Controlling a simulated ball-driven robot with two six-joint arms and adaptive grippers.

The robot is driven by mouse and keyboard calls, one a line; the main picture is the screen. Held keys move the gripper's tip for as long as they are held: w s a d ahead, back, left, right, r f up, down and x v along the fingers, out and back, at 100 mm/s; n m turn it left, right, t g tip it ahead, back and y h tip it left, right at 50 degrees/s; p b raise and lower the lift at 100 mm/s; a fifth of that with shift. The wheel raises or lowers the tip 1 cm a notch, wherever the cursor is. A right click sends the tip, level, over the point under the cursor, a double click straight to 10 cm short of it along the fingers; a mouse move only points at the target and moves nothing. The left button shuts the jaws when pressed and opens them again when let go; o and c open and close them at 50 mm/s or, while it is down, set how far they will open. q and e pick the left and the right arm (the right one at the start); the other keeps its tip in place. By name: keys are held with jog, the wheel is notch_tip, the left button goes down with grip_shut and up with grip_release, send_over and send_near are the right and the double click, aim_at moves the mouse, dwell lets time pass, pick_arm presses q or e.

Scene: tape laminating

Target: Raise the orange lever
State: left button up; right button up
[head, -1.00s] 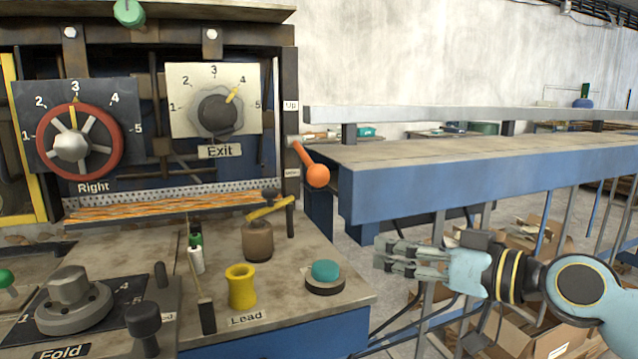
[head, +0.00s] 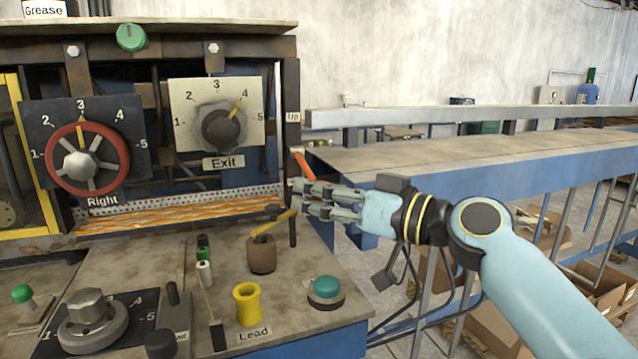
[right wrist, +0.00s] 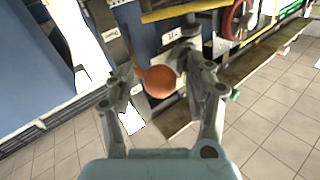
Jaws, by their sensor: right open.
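The orange lever (head: 303,163) is on the right edge of the machine, below the "Up" label, and slants down to the right. In the head view its ball end is hidden behind my right gripper (head: 297,198). In the right wrist view the orange ball (right wrist: 160,80) lies between the two open fingers of my right gripper (right wrist: 160,92), near their tips. I cannot tell whether the fingers touch it. My left gripper is not in view.
A long blue-sided table (head: 430,160) runs to the right behind my right arm. The machine's front shelf holds a wooden pot with a yellow handle (head: 262,254), a yellow spool (head: 247,302) and a teal button (head: 326,288). Cardboard boxes (head: 490,335) lie below.

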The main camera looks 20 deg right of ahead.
jog(key=shift+w+a, duration=0.15)
jog(key=shift+w, duration=0.1)
jog(key=c, duration=1.1)
grip_shut()
jog(key=shift+w+r, duration=0.1)
jog(key=shift+r, duration=0.1)
